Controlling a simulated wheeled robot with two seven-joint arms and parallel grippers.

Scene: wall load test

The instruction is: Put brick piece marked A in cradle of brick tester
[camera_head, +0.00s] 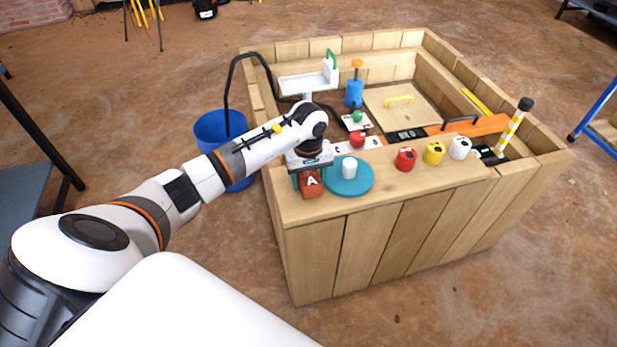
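The brick piece marked A (311,187) is a red-orange block with a white letter, at the near left corner of the wooden bench top. My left gripper (311,172) is right over it, pointing down. Its fingertips are hard to make out, so I cannot tell whether they are closed on the brick. A white raised platform with a green upright part (305,83) stands at the back left; I cannot tell if it belongs to the brick tester. No cradle is clearly recognisable. My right gripper is out of view.
A teal disc (364,185) with a white cylinder (349,167) lies just right of the brick. A blue bucket (215,130) stands left of the bench. A striped post (513,125) rises at the right.

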